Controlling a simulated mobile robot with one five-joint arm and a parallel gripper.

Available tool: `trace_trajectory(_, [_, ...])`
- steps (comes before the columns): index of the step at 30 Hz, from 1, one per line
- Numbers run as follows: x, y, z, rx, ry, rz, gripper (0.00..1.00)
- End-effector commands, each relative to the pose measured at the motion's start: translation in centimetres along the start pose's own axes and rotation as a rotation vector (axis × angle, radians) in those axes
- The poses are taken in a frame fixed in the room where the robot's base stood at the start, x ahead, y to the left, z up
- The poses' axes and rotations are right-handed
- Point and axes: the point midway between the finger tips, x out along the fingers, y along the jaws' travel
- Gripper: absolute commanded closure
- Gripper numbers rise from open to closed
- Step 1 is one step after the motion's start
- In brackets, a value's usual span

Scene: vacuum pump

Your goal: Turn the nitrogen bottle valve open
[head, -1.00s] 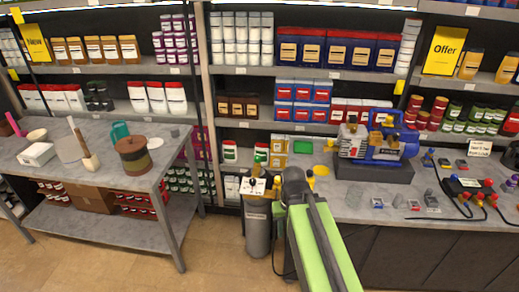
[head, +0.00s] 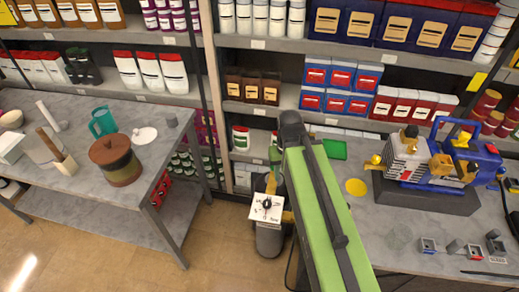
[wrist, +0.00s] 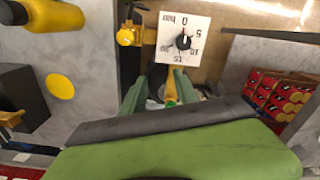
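The nitrogen bottle (head: 269,241) is a grey cylinder on the floor between the two tables, partly hidden by my arm in the head view. A white pressure gauge plate (head: 266,207) with a black pointer sits at its top; it also shows in the wrist view (wrist: 184,42). Yellow fittings (wrist: 129,37) are left of the gauge. In the wrist view my gripper (wrist: 160,80) is open, with two green fingers. An orange-yellow valve piece (wrist: 171,84) lies between them in the picture, with gaps beside it; contact cannot be told.
The right table holds a blue and grey pump (head: 425,165), a yellow disc (head: 356,187) and small parts. The left table holds a brown pot (head: 116,160) and a teal mug (head: 102,122). Stocked shelves stand behind. The floor in front is clear.

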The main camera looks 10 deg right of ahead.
Motion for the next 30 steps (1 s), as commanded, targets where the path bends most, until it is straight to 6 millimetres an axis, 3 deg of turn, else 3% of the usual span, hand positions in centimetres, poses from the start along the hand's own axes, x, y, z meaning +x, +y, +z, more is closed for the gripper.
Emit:
trace_trajectory(10, [0.0, 0.0, 0.0, 0.001, 0.000, 0.000, 0.64])
trace_trajectory(12, [-0.2, 0.0, -0.3, 0.009, 0.000, 0.000, 0.54])
trace_trajectory(15, [-1.6, -0.3, -3.2, 0.096, 0.000, 0.000, 0.41])
trace_trajectory(18, [-3.4, -0.7, -7.9, 0.251, 0.000, 0.000, 0.41])
trace_trajectory(22, [-5.0, -1.0, -12.6, 0.433, 0.000, 0.000, 0.41])
trace_trajectory(25, [-5.5, -1.1, -14.3, 0.517, 0.000, 0.000, 0.41])
trace_trajectory(30, [-5.2, -1.2, -14.5, 0.547, 0.000, 0.000, 0.41])
